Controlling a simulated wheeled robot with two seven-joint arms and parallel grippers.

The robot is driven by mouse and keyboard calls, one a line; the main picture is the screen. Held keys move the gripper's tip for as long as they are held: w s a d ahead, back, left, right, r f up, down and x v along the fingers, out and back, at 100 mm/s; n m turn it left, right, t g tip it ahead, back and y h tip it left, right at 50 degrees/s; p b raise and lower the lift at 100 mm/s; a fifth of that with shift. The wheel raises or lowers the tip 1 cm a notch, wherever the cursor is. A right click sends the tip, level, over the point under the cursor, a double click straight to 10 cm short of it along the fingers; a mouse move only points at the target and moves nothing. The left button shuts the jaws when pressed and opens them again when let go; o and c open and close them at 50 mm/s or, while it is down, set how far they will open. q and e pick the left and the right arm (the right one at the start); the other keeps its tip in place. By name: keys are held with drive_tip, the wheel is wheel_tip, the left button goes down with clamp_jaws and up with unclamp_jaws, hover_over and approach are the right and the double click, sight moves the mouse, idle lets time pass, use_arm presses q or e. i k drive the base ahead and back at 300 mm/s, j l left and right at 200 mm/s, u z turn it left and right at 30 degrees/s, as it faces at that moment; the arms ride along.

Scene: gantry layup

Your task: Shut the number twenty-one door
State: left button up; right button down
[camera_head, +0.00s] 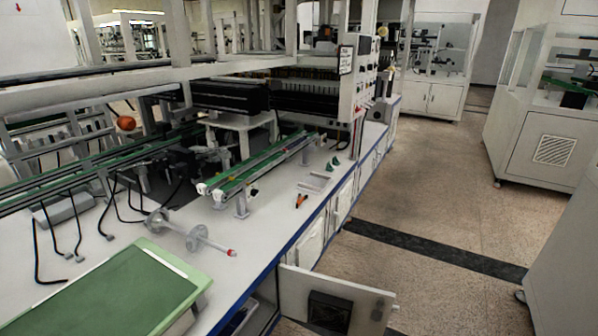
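A white cabinet door (352,292) with a dark square vent or fan panel (329,312) stands swung open at the bottom middle. It sticks out from the front of the long white bench (262,222) into the aisle. To its left the cabinet opening (262,305) shows a dark inside with some blue in it. I can read no number on this door, so I cannot tell whether it is number twenty-one. Neither of my grippers is in view.
More white cabinet doors (311,243) line the bench front farther back. A green-topped tray (105,292) and a clear spool-like part (190,232) lie on the bench. The speckled floor (430,215) is clear up to the white machines at right (545,130).

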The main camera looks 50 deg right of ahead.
sight(299, 289)
drive_tip(key=l+u, duration=0.2)
drive_tip(key=l, duration=0.5)
drive_tip(key=k+l+u, duration=0.15)
drive_tip(key=l, duration=0.55)
drive_tip(key=k+l+u, duration=0.2)
drive_tip(key=l, duration=0.45)
drive_tip(key=l+u, duration=0.15)
drive_tip(key=l, duration=0.55)
drive_tip(key=k+l+u, duration=0.2)
drive_tip(key=l, duration=0.4)
drive_tip(key=k+l+u, duration=0.2)
drive_tip(key=l, duration=0.4)
drive_tip(key=k+l+u, duration=0.15)
drive_tip(key=k+l, duration=0.25)
drive_tip(key=l, duration=0.15)
drive_tip(key=k+l+u, duration=0.2)
drive_tip(key=l, duration=0.3)
drive_tip(key=k+l+u, duration=0.1)
drive_tip(key=l+u, duration=0.3)
drive_tip(key=k+l+u, duration=0.2)
drive_tip(key=l+u, duration=0.2)
